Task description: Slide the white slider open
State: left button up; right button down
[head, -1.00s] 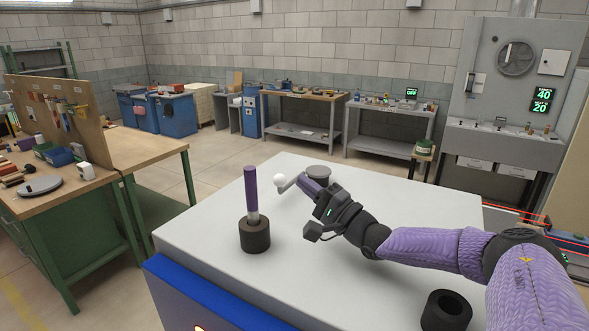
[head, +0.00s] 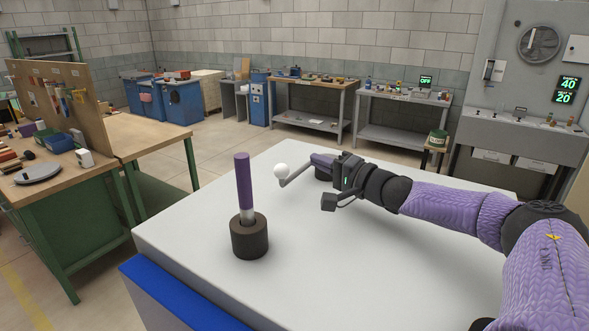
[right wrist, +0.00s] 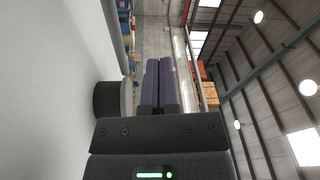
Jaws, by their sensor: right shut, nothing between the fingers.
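The bar runs right toward a low round dark base, partly hidden behind my right gripper. My right gripper (head: 318,159), with purple fingers, is shut and empty to the right of the knob, apart from it. In the right wrist view the shut fingers (right wrist: 159,86) show beside a dark round base (right wrist: 109,98) with a grey top. My left gripper is not in view.
A purple rod (head: 244,182) stands upright in a dark hollow cylinder (head: 249,238) on the grey tabletop (head: 340,270). The table's front middle is clear. Workbenches (head: 307,86) stand along the back wall, and a green bench (head: 75,215) stands at left.

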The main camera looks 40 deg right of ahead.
aim_at(299, 173)
jog(key=w+p, duration=0.1)
jog(key=w, duration=0.1)
jog(key=w+a+p, duration=0.1)
jog(key=w, duration=0.2)
jog(key=shift+a, duration=0.15)
jog(key=shift+s+a+f+p, duration=0.1)
jog(key=shift+s+a+p, duration=0.35)
jog(key=shift+a, duration=0.3)
jog(key=shift+s+a+f+p, duration=0.1)
jog(key=shift+s+a+p, duration=0.3)
jog(key=shift+a, duration=0.3)
